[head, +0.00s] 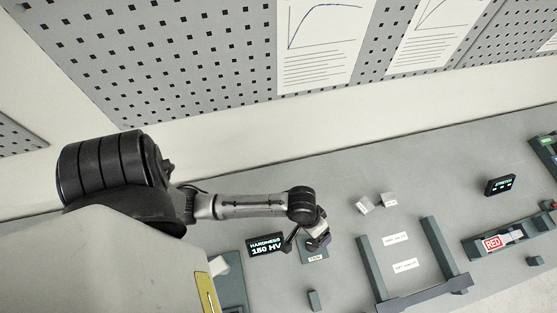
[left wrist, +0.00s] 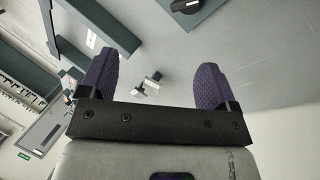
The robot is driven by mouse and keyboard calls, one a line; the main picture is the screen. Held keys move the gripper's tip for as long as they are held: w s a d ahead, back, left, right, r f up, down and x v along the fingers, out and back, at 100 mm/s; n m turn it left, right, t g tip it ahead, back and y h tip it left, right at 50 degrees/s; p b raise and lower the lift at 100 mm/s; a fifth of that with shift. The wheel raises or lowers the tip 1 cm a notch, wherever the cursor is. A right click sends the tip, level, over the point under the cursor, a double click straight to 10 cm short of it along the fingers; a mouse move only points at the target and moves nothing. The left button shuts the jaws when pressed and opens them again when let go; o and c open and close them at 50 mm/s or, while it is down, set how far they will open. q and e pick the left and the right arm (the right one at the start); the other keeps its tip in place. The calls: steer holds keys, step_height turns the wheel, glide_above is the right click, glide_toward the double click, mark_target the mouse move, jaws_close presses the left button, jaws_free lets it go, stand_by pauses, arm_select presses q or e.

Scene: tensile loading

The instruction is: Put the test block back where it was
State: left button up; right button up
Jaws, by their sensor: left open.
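Two small pale blocks, a left one (head: 364,205) and a right one (head: 389,199), sit side by side on the grey bench; I cannot tell whether either is the test block. My left gripper (head: 319,243) is over a small dark labelled pad (head: 314,258), left of the blocks, and partly hides it. In the left wrist view the two purple fingers (left wrist: 155,82) stand wide apart, with nothing held between them. Small pale pieces (left wrist: 152,84) show far off between the fingers. My right gripper is not in view.
A hardness display (head: 266,245) reading 150 HV stands left of the pad. A dark-railed rack (head: 430,292) with white labels (head: 404,265) is to the right. A tray with a RED label (head: 493,243) and a small display (head: 501,185) are farther right.

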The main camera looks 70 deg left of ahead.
arm_select(q)
steer(key=s+a+r+m+y, duration=0.2)
steer(key=s+a+r, duration=0.1)
steer(key=s+a, duration=0.1)
steer(key=s+a+r+m+t+y, duration=0.1)
steer(key=s+a+r+m, duration=0.2)
steer(key=s, duration=0.4)
steer(key=shift+a+r+y, duration=0.35)
steer(key=shift+r+y, duration=0.05)
steer(key=shift+r, duration=0.2)
step_height(320, 180, up, 4)
steer(key=p, duration=0.4)
steer(key=shift+r, duration=0.25)
